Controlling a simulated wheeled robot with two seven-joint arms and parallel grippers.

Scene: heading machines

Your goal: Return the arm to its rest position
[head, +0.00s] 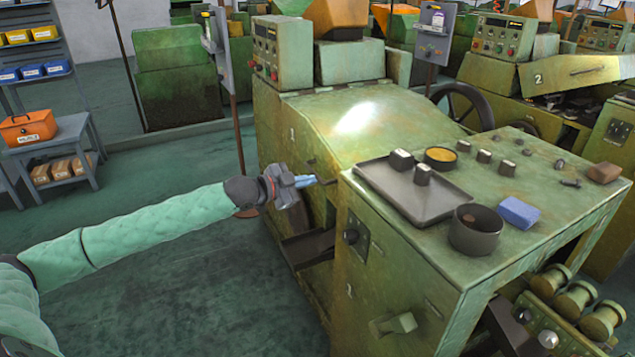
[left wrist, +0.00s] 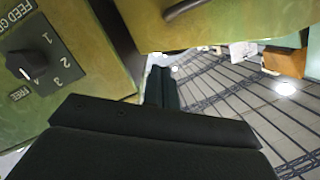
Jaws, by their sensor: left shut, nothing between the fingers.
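My left arm, in a green padded sleeve, reaches in from the left in the head view. My left gripper (head: 306,181) is at its end, shut and empty, beside the left side of the green machine (head: 350,125) and above a dark chute (head: 307,246). In the left wrist view a dark part of my gripper fills the lower middle. A selector knob (left wrist: 24,65) with numbered positions on a green panel shows at the left there. It also shows in the head view (head: 351,236) on the cabinet front, to the right of my gripper. My right gripper is not in view.
The cabinet top (head: 545,160) holds a grey tray (head: 400,203), a dark round pot (head: 475,230) and a blue block (head: 519,212). An orange toolbox (head: 28,128) stands on a grey bench at the left. The floor (head: 165,165) beside my left arm is clear.

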